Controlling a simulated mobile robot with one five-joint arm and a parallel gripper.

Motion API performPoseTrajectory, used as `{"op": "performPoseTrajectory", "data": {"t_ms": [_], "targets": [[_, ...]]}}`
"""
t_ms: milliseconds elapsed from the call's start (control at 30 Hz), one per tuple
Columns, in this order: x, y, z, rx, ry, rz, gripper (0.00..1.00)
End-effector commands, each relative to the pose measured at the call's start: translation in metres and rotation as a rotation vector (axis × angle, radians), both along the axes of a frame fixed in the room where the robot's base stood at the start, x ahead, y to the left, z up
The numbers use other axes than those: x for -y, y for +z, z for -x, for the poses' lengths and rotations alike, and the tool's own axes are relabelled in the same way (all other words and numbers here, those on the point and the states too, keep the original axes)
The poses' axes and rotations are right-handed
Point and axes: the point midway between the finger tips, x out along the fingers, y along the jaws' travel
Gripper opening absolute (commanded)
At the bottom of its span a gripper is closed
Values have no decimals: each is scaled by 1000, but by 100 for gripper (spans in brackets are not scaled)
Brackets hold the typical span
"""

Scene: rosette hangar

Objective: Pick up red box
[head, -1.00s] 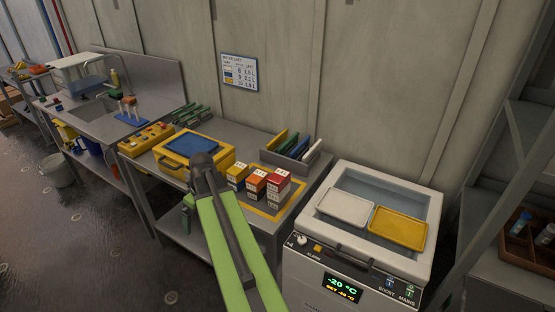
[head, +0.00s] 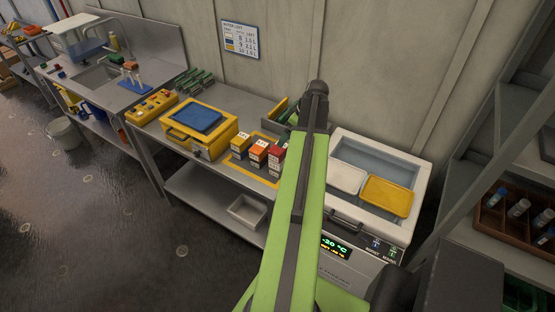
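A red box (head: 277,149) with a pale label is in the head view, at the right end of a small group of stacked boxes on the grey workbench (head: 262,104). My arm's green links pass just to its right and hide part of that end of the group. An orange box (head: 258,150) and a yellow-orange box (head: 240,142) stand to its left. The boxes sit on a yellow-bordered mat (head: 228,160). My arm reaches up the picture to a dark joint above the back of the bench. My gripper's fingers do not show.
A yellow case (head: 205,146) with a blue lid tray (head: 195,117) stands left of the boxes. A freezer (head: 410,170) with a white tray (head: 347,178) and a yellow tray (head: 388,195) is at right. A grey bin (head: 246,211) sits on the lower shelf.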

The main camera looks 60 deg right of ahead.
Motion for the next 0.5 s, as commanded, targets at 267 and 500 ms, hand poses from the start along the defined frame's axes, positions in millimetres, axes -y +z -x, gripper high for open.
{"op": "performPoseTrajectory", "data": {"t_ms": [267, 500], "targets": [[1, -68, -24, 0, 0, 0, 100], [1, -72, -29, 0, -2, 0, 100]]}}
